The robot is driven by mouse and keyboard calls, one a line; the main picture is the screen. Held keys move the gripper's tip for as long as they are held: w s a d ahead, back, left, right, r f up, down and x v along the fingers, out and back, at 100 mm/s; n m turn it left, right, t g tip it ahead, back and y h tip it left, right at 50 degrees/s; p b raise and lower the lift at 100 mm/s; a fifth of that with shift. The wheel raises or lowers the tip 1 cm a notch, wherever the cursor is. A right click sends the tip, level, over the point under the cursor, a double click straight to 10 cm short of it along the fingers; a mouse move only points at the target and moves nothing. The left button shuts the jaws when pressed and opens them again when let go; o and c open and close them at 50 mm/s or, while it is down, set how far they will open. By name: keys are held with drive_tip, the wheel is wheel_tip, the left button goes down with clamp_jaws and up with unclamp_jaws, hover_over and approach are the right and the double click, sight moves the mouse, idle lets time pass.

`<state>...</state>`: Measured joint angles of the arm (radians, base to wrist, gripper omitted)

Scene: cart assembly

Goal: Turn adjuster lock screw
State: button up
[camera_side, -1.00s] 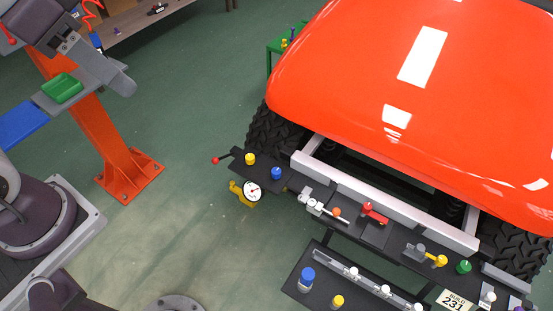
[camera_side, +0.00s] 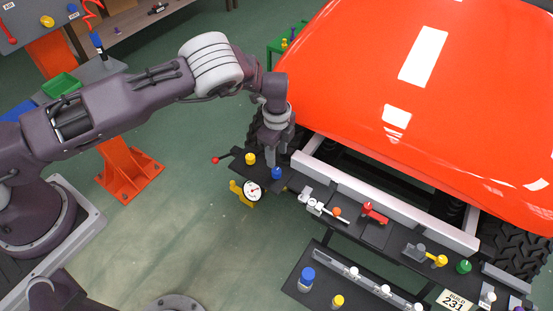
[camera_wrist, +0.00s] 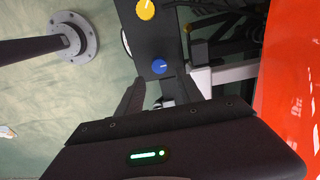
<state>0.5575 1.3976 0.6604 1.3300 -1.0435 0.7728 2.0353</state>
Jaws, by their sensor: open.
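A blue knob (camera_side: 276,173) and a yellow knob (camera_side: 250,159) sit on the dark plate (camera_side: 236,165) at the cart's front left corner. I cannot tell which one is the adjuster lock screw. In the wrist view the blue knob (camera_wrist: 159,66) has a pale line on top and lies just beyond my fingertips. The yellow knob (camera_wrist: 145,8) is farther off at the top edge. My gripper (camera_wrist: 165,88) is open and empty, pointing down over this plate. In the side view my gripper (camera_side: 275,155) is close behind the blue knob; its fingertips are partly hidden.
A round dial gauge (camera_side: 252,191) and a red-tipped lever (camera_side: 216,160) stand beside the plate. The red hood (camera_side: 440,90) and black tyre are close to my wrist. A silver clamp, a red clamp (camera_side: 375,213) and other knobs lie to the right. Open floor is at left.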

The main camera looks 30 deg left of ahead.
sight(276, 171)
wheel_tip(276, 171, down, 8)
drive_tip(key=shift+s, duration=0.1)
drive_tip(key=shift+r, duration=0.15)
drive_tip(key=c, duration=0.7)
drive_tip(key=n, duration=0.3)
drive_tip(key=shift+c, duration=0.2)
drive_tip(key=n, duration=1)
drive_tip(key=shift+n, duration=0.3)
drive_tip(key=n, duration=0.4)
drive_tip(key=o, duration=1)
drive_tip(key=shift+c, duration=0.2)
